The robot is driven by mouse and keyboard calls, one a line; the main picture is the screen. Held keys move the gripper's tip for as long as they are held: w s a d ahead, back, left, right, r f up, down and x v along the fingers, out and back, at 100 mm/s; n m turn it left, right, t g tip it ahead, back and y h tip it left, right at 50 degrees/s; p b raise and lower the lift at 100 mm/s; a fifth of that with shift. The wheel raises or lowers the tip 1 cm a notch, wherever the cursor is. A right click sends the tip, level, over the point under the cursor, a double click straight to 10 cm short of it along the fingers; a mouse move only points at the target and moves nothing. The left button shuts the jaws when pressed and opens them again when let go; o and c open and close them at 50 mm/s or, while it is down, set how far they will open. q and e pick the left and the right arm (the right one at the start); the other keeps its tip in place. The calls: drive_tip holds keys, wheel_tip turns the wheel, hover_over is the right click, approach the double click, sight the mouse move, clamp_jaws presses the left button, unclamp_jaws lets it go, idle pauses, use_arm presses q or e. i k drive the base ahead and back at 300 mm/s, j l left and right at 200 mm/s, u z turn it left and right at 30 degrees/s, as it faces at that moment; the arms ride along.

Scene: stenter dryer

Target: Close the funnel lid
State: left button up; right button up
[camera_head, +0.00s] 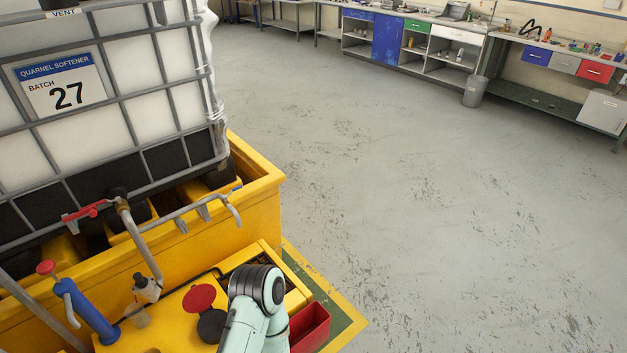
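A round red disc (199,298), which looks like the funnel lid, shows on the yellow unit at the bottom of the head view. A dark round piece (211,327), perhaps the funnel mouth, is right below it in the picture, and the two look joined at their edges. The red disc does not cover the dark one. One of my pale green arms comes in from the bottom edge, just right of the dark piece, and may hide part of it. Neither of my grippers shows.
A caged white tank (120,60) labelled 27 stands in a yellow bund (262,200). A bent metal pipe (142,240), a blue-handled tool (88,312) and a small bottle (147,288) are left of the disc. A red bin (311,326) is at right. The grey floor (430,190) is clear.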

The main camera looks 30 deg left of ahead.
sight(199, 298)
drive_tip(key=i+l+z, duration=0.1)
drive_tip(key=i, duration=0.4)
drive_tip(key=i+l+z, duration=0.1)
drive_tip(key=i+l, duration=0.15)
drive_tip(key=i, duration=0.25)
drive_tip(key=i+l+z, duration=0.1)
drive_tip(key=i, duration=0.35)
drive_tip(key=i+j+u, duration=0.1)
drive_tip(key=i+u, duration=0.7)
drive_tip(key=i+l+u, duration=0.2)
drive_tip(key=i+u, duration=1.05)
drive_tip(key=i+l+u, duration=0.2)
drive_tip(key=i+u, duration=0.25)
drive_tip(key=i+l+u, duration=0.1)
drive_tip(key=u, duration=0.35)
drive_tip(key=i+l+u, duration=0.2)
drive_tip(key=u, duration=0.25)
drive_tip(key=i+l+u, duration=0.25)
drive_tip(key=u, duration=0.25)
drive_tip(key=i+l+u, duration=0.15)
drive_tip(key=u, duration=0.3)
drive_tip(key=i+l+u, duration=0.1)
drive_tip(key=l+u, duration=0.3)
drive_tip(key=i+l+u, duration=0.1)
drive_tip(key=u, duration=0.35)
drive_tip(key=i+l+u, duration=0.1)
drive_tip(key=l+u, duration=0.85)
drive_tip(key=i+u, duration=0.1)
drive_tip(key=i+j, duration=0.7)
drive_tip(key=j, duration=0.25)
